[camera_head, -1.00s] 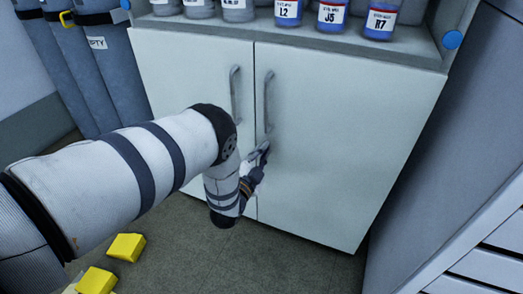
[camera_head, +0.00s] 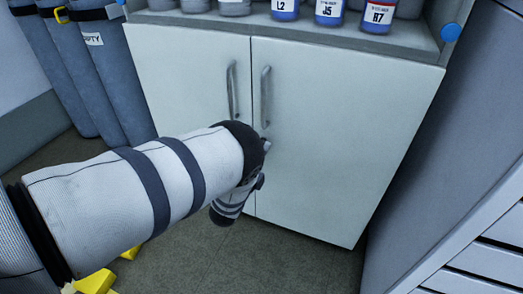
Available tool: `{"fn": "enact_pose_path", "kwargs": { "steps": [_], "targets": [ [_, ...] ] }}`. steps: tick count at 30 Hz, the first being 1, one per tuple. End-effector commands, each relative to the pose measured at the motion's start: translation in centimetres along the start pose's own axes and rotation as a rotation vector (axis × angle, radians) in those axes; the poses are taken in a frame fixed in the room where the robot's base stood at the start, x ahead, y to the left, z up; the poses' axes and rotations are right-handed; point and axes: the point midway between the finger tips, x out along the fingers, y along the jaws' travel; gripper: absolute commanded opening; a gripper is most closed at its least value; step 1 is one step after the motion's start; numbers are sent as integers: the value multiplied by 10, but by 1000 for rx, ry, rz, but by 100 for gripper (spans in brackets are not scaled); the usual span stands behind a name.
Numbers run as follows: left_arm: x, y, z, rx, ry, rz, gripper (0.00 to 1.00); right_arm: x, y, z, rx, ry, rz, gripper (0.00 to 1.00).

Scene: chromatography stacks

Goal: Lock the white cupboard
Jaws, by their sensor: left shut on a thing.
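The white cupboard (camera_head: 325,150) stands ahead with both doors shut. Its left door (camera_head: 185,85) and right door (camera_head: 340,130) meet at a vertical seam. The left handle (camera_head: 232,90) and right handle (camera_head: 265,97) are upright metal bars beside that seam. My left gripper (camera_head: 266,147) is mostly hidden behind my left forearm and wrist. Only a small grey part shows, just below the right handle, close to the door front. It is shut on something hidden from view. I cannot see a lock. My right gripper is not in view.
Labelled bottles, including one marked R7 (camera_head: 378,17), stand on the shelf above the doors. Grey cylinders (camera_head: 85,75) stand at the left. Yellow blocks (camera_head: 95,282) lie on the floor at lower left. A grey cabinet (camera_head: 450,140) flanks the right side.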

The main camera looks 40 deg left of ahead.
Motion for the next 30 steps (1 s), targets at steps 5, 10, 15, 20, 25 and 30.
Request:
{"fn": "enact_pose_path", "kwargs": {
  "steps": [5,10,15,20,25,30],
  "targets": [
    [0,1,1,30,-2,1,0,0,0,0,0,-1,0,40],
    [0,1,1,37,-2,1,0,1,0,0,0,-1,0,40],
    [0,1,1,37,-2,1,0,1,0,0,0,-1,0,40],
    [0,1,1,37,-2,1,19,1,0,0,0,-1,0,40],
    [0,1,1,36,-2,1,28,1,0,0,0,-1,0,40],
    [-1,1,0,36,-1,1,28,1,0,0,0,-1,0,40]
  ]
}}
